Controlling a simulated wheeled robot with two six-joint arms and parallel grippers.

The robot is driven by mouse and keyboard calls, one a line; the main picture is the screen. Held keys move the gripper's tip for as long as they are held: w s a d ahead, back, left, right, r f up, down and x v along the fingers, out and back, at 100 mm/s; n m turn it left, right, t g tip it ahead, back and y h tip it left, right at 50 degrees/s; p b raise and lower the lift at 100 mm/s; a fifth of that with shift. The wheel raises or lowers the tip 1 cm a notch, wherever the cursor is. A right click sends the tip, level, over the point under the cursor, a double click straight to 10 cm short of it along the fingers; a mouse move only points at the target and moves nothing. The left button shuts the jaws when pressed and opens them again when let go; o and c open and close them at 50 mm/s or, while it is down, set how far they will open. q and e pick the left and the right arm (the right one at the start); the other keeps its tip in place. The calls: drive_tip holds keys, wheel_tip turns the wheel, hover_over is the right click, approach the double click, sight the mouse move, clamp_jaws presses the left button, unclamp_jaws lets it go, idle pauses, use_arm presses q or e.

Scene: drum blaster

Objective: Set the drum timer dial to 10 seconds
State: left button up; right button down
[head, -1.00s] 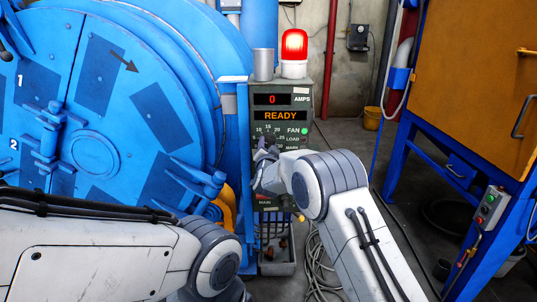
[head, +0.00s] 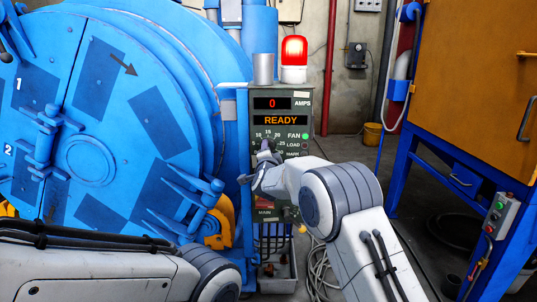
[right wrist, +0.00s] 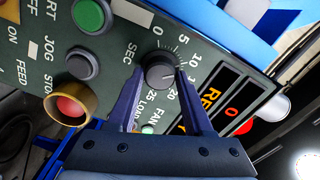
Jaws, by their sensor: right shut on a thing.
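The timer dial is a round dark knob (right wrist: 160,72) on the grey-green control box (head: 257,104). The printed scale around it runs from 0 through 5 and 10 to 25. I cannot make out for certain which number its pointer marks. My right gripper (right wrist: 160,80) has its two purple fingers on either side of the knob and is shut on it. In the head view the right gripper (head: 265,147) reaches the box face below the READY display (head: 280,120) and hides most of the dial. My left gripper is out of view; only its arm shows at lower left.
The big blue drum machine (head: 90,160) stands left of the box. A lit red beacon (head: 294,52) and a grey cylinder (head: 263,68) stand on the box. In the wrist view, green (right wrist: 90,14), black (right wrist: 80,63) and red (right wrist: 72,106) buttons sit close by.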

idle(0.3)
drive_tip(key=shift+c, duration=1.6)
unclamp_jaws()
drive_tip(key=shift+s, duration=0.15)
drive_tip(key=s, duration=1)
drive_tip(key=shift+s+d, duration=0.1)
drive_tip(key=shift+s, duration=0.05)
